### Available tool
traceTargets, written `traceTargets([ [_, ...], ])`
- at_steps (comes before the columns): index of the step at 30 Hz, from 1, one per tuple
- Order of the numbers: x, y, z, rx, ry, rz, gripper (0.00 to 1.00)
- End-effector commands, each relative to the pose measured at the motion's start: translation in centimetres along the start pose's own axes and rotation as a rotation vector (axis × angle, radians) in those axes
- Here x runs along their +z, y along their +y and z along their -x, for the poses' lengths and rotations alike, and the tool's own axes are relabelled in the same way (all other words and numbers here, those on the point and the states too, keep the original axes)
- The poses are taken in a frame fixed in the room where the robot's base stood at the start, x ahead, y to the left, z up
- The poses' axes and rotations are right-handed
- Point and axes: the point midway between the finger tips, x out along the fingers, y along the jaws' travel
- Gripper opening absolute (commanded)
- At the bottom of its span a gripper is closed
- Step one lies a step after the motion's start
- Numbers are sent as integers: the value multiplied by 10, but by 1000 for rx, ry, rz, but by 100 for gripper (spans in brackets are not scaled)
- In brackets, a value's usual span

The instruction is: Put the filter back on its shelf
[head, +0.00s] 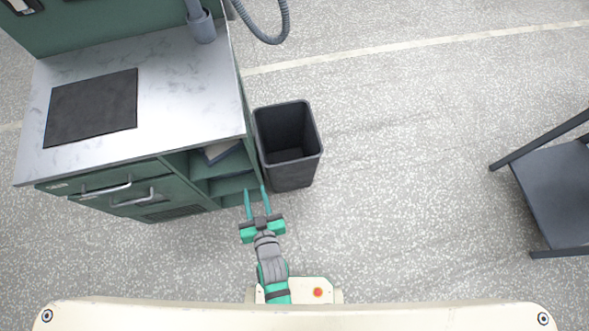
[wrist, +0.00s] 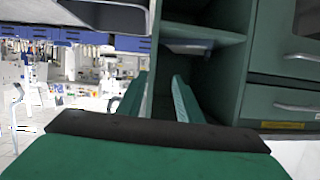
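A pale flat thing with a dark edge (head: 219,151) lies in the upper open compartment of the green bench's shelf unit (head: 231,186); it may be the filter, but it is partly hidden by the bench top. A pale thing also shows inside the shelf unit in the wrist view (wrist: 188,47). My gripper (head: 257,188) is in front of the shelf unit's right end, near its lower part. In the wrist view its two green fingers (wrist: 158,88) are apart, with nothing visible between them.
A dark waste bin (head: 291,176) stands close against the bench's right side, just beyond my gripper. Drawers with metal handles (head: 106,188) are left of the shelves. A black mat (head: 92,107) lies on the bench top. A dark chair (head: 556,190) stands far right; the floor between is clear.

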Motion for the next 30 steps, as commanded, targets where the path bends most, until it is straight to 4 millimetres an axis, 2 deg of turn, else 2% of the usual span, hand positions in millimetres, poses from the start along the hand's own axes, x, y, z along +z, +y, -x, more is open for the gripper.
traceTargets([
  [1,-2,11,24,33,2,-8,33],
  [5,-17,34,77,105,24,-28,33],
  [9,-41,53,132,175,48,-39,33],
  [15,-79,68,194,247,78,-42,33],
  [18,-93,72,211,266,88,-41,33],
  [21,-102,73,220,277,96,-39,33],
  [30,-105,74,223,279,99,-40,33],
])
